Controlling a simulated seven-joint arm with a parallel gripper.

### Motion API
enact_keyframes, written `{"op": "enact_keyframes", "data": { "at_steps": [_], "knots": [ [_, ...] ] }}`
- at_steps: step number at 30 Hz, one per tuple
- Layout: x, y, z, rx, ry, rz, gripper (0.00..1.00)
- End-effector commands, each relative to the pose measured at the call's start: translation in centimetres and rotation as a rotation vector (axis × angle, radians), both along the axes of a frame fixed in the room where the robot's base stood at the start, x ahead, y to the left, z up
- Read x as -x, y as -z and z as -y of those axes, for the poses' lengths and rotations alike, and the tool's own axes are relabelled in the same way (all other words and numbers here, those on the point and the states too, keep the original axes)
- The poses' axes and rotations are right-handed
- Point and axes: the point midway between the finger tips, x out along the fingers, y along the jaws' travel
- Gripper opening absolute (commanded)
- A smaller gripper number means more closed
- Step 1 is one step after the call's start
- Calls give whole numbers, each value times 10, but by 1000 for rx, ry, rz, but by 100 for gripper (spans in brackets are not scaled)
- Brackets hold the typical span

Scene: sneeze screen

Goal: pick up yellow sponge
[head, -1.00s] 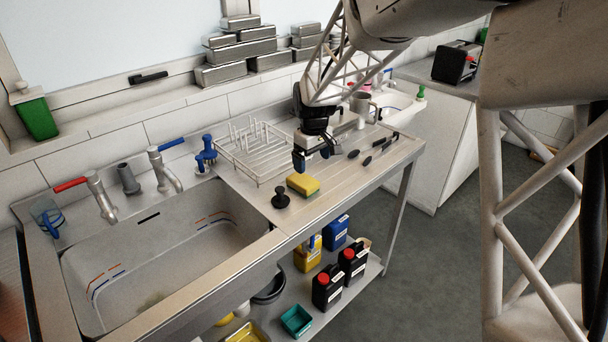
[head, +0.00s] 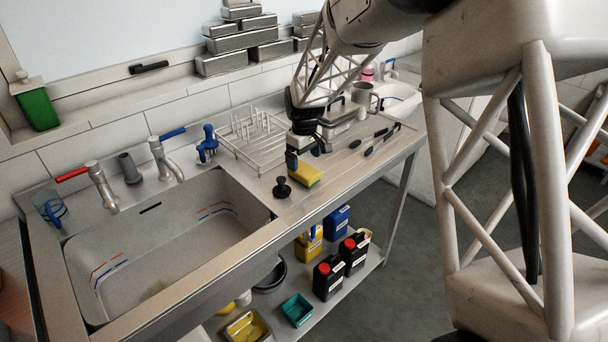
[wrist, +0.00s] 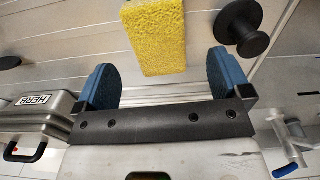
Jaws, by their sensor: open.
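The yellow sponge (head: 307,175) lies on the steel drainboard to the right of the sink. In the wrist view the sponge (wrist: 154,37) is just ahead of the fingertips, centred on the gap between them. My gripper (head: 305,162) is low over the drainboard, just behind the sponge. In the wrist view my gripper (wrist: 162,80) has its two blue finger pads apart, with nothing held between them. In the head view the sponge partly overlaps the fingers, so the exact gap to it is hard to tell.
A black plunger-like knob (head: 282,188) stands close left of the sponge; it also shows in the wrist view (wrist: 242,28). A wire dish rack (head: 250,140) stands behind. Dark utensils (head: 377,143) lie to the right. The sink (head: 150,250) opens at left.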

Motion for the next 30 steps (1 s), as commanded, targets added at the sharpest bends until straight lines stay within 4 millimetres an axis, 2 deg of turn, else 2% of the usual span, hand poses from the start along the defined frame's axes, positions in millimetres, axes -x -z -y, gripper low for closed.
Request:
{"op": "enact_keyframes", "data": {
  "at_steps": [16, 30],
  "knots": [
    [0, 11, 0, -1, 0, 1, 96],
    [-3, 55, -1, 0, 0, 1, 96]
  ]
}}
